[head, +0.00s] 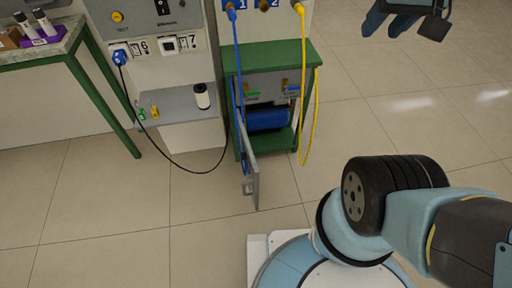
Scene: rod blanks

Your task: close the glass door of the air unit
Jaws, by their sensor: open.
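The air unit is a green-framed cabinet (230,88) under the sockets marked 1 and 2, with a blue cylinder (268,119) inside. Its glass door (254,180) stands open. It juts out toward me from the left side of the opening and is seen nearly edge-on, with a small handle on its left face. My gripper (404,22) appears at the top right edge, partly cut off, with its fingers apart and nothing visible between them. It is well to the right of the door and touches nothing I can see.
A blue hose (238,70) hangs down beside the door's hinge side. A yellow hose (304,130) loops down right of the cabinet. A black cable (175,163) sags to the left. A grey shelf (180,102) and green-legged table (118,110) stand left. The tiled floor right of the cabinet is clear.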

